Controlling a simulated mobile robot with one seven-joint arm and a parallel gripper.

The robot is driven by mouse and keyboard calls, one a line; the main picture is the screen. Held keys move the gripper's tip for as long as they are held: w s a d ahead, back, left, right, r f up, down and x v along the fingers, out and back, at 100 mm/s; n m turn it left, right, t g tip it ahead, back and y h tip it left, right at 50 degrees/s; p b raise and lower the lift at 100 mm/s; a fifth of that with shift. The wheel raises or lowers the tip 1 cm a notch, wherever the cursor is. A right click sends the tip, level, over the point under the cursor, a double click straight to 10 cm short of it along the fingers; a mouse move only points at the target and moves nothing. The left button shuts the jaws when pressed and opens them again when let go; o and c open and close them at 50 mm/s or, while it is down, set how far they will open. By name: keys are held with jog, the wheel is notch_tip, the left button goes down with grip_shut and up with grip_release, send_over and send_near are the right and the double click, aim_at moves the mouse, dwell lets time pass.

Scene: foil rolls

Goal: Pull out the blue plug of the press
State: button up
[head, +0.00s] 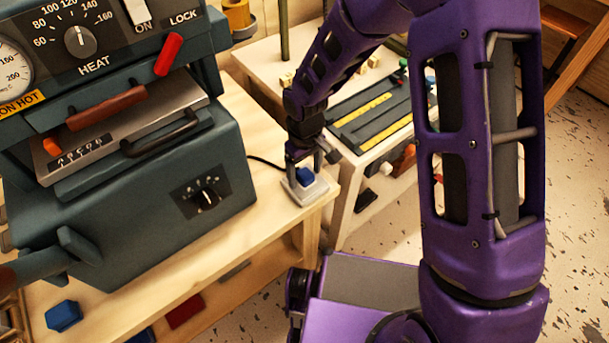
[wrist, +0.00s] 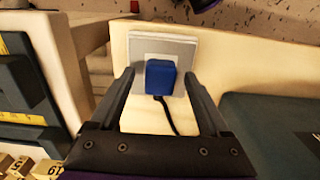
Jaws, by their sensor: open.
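The blue plug (head: 305,175) sits in a pale square socket plate (head: 307,191) near the right end of the wooden bench. It also shows in the wrist view (wrist: 160,77), with a black cord running from it toward my gripper's side. The press (head: 130,190) is a dark green machine to the left of the plug. My gripper (head: 308,163) points down over the socket. In the wrist view the fingers (wrist: 158,85) are open, one on each side of the plug, with gaps between them and it. The plug's prongs are hidden.
A second table (head: 350,95) with a dark rack and yellow strips stands behind and right of the socket. A blue block (head: 63,316) lies lower left.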

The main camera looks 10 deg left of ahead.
aim_at(305, 173)
jog(key=shift+c, duration=0.3)
dwell(0.6)
grip_shut()
jog(key=shift+r, duration=0.1)
dwell(0.4)
jog(key=shift+r+p, duration=2)
jog(key=shift+r, duration=0.95)
